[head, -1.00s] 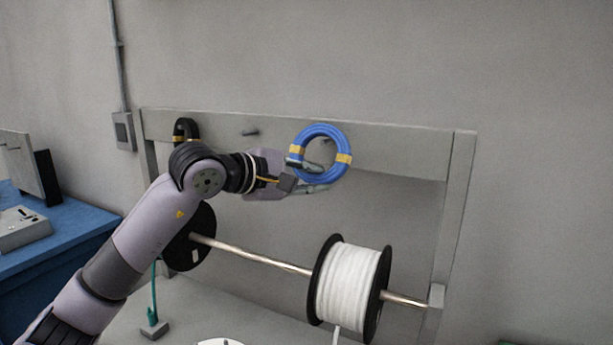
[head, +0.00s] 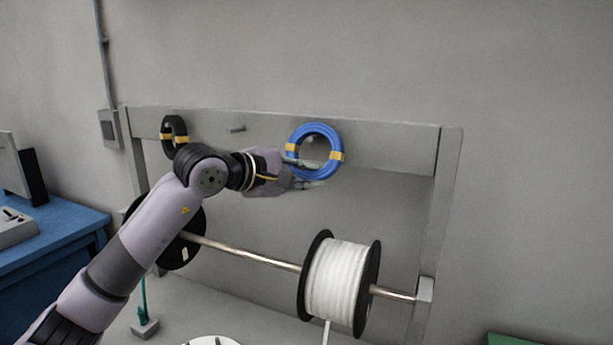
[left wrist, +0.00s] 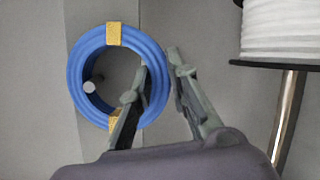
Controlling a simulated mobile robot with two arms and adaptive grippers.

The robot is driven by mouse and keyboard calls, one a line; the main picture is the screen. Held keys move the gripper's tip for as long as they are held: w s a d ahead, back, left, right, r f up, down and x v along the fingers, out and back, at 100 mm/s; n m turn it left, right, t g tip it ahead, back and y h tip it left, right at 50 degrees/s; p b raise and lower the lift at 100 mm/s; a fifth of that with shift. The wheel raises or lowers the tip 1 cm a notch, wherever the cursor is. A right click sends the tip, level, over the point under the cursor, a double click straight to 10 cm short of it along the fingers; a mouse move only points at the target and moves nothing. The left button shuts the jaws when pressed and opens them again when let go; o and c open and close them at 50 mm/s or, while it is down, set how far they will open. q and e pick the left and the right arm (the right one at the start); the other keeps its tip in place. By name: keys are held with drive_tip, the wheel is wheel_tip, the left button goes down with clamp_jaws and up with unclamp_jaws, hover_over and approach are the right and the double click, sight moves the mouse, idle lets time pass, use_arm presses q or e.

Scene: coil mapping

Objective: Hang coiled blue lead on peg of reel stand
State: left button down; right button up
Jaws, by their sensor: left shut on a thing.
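The coiled blue lead (head: 333,142) is a ring with yellow bands, upright in front of the top board of the reel stand (head: 390,150). My left gripper (head: 308,174) is shut on the coil's edge. In the left wrist view, one finger of the gripper (left wrist: 160,62) lies over the ring's opening and the other outside its right side. The coil (left wrist: 84,58) has a grey peg (left wrist: 91,86) showing through its opening, near the left inner edge. I cannot tell whether the ring is around the peg or only in front of it. My right gripper is not in view.
A black coil (head: 168,127) hangs at the board's left, with an empty peg (head: 237,128) right of it. Below, a metal rod (head: 250,255) carries a white wire reel (head: 338,280). A blue bench (head: 60,243) stands at left.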

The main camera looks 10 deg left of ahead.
use_arm(q)
drive_tip(key=shift+f, duration=0.15)
drive_tip(key=c, duration=1.4)
unclamp_jaws()
drive_tip(key=shift+c, duration=0.2)
drive_tip(key=shift+s, duration=0.1)
